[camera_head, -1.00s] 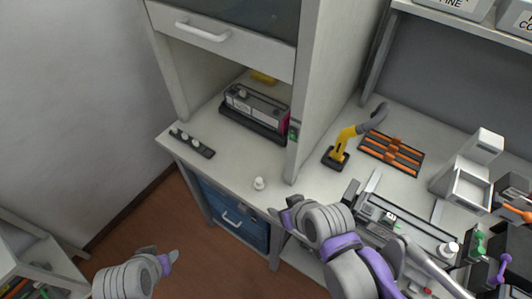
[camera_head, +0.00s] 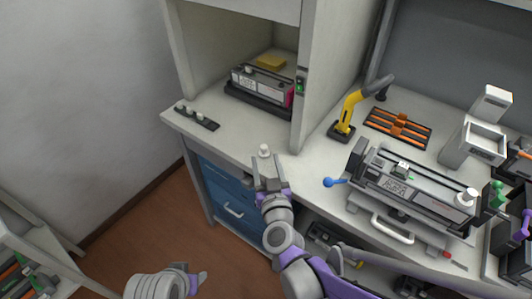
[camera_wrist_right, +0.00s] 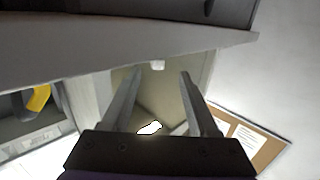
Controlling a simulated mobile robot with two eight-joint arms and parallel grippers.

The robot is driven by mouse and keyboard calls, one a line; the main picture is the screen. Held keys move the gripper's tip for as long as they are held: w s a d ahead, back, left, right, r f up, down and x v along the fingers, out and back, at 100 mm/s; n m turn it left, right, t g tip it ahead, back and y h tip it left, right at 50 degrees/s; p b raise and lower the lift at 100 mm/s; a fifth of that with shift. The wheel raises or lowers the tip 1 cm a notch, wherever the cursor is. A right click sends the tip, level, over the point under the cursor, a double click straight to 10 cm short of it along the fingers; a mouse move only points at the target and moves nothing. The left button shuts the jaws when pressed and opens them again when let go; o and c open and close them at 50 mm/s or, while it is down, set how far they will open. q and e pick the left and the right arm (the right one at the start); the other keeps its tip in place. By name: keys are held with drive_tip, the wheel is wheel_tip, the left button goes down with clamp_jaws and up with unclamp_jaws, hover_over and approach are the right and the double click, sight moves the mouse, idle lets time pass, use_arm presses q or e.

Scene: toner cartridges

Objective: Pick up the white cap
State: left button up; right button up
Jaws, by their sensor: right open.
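The small white cap (camera_head: 265,151) stands on the light counter near its front edge, left of the upright cabinet wall. My right gripper (camera_head: 268,170) is open and empty, just in front of the cap, with its fingers pointing toward it. In the right wrist view the white cap (camera_wrist_right: 158,65) shows beyond the fingertips, in line with the gap between the two spread fingers (camera_wrist_right: 160,76). My left gripper (camera_head: 198,280) is low at the bottom of the head view, away from the counter; its fingers are too unclear to read.
A toner cartridge (camera_head: 262,88) sits on a dark base inside the cabinet bay. A dark strip with small knobs (camera_head: 197,118) lies on the counter at left. The cabinet wall (camera_head: 322,75), a yellow handled tool (camera_head: 349,112) and a cartridge fixture (camera_head: 412,190) stand to the right.

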sight(265, 150)
drive_tip(key=shift+w+a+f, duration=0.1)
drive_tip(key=shift+w+a, duration=0.05)
drive_tip(key=shift+w, duration=1.4)
drive_tip(key=shift+w+a+f, duration=0.1)
drive_tip(key=shift+w+a, duration=0.05)
drive_tip(key=shift+w, duration=1.4)
drive_tip(key=shift+r, duration=0.1)
drive_tip(key=shift+c, duration=0.2)
clamp_jaws()
